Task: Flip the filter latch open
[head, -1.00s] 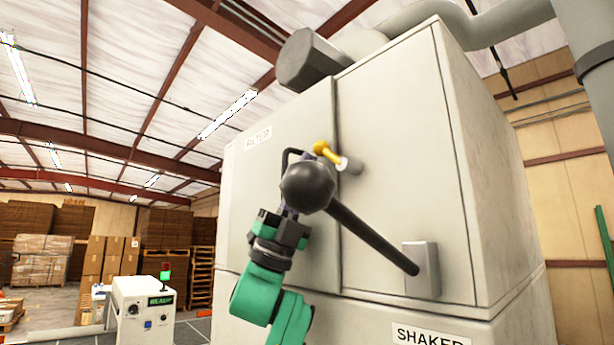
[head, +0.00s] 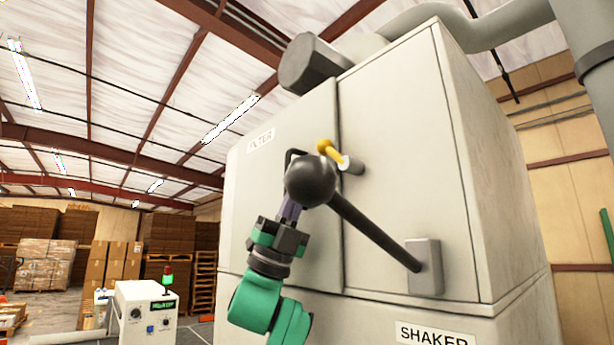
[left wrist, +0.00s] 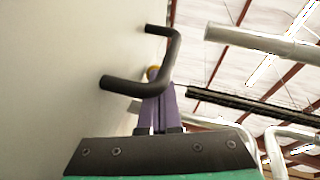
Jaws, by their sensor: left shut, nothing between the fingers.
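The filter latch (head: 329,150) is a yellow-tipped lever on a pale pivot at the door seam of the cabinet, pointing up and left. I cannot tell whether the fingers touch anything. My right gripper is not in view.
The black knob (head: 310,180) ends a long rod from a grey bracket (head: 424,267) and stands before the latch. A black door handle (left wrist: 140,88) lies close to my fingers, left of the latch. A control box (head: 146,312) and stacked cartons stand at lower left.

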